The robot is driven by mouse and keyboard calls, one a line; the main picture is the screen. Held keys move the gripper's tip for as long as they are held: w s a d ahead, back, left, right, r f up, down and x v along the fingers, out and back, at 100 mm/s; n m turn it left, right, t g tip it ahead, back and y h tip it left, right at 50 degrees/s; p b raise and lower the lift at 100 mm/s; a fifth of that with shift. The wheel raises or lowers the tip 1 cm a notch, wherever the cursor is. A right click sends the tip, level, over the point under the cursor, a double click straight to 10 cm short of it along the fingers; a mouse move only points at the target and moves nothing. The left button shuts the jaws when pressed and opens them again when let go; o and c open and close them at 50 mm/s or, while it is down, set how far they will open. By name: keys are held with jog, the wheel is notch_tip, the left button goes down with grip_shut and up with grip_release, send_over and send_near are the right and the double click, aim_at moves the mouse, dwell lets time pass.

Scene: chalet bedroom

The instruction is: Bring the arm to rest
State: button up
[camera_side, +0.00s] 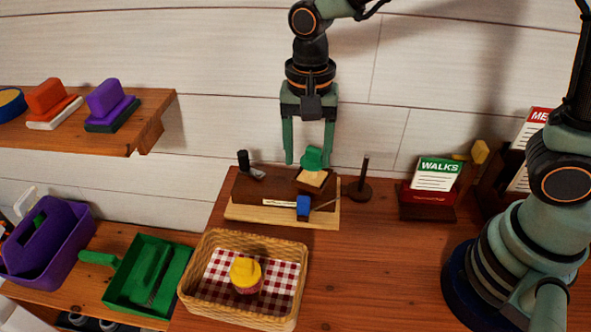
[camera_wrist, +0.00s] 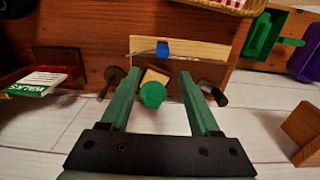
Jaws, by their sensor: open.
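The block rests on or against a dark brown piece on a pale wooden board (camera_side: 240,213). A blue item (camera_side: 303,207) is at the board's front.
A wicker basket (camera_side: 192,287) with a checked cloth holds a yellow-topped cupcake (camera_side: 246,275). A dark post (camera_side: 362,182) and a WALKS card stand (camera_side: 433,178) are right of the board. A shelf (camera_side: 150,117) juts out at left.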

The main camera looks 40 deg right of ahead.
jog(key=s+d+r+n+t, duration=0.2)
jog(key=d+r+n, duration=0.2)
jog(key=d, duration=0.3)
jog(key=s+d+r+n+t, duration=0.3)
jog(key=d+r+n, duration=0.2)
jog(key=d, duration=0.3)
jog(key=shift+d+t, duration=0.2)
jog(key=shift+t, duration=0.1)
jog(key=shift+r, duration=0.1)
dwell(1.3)
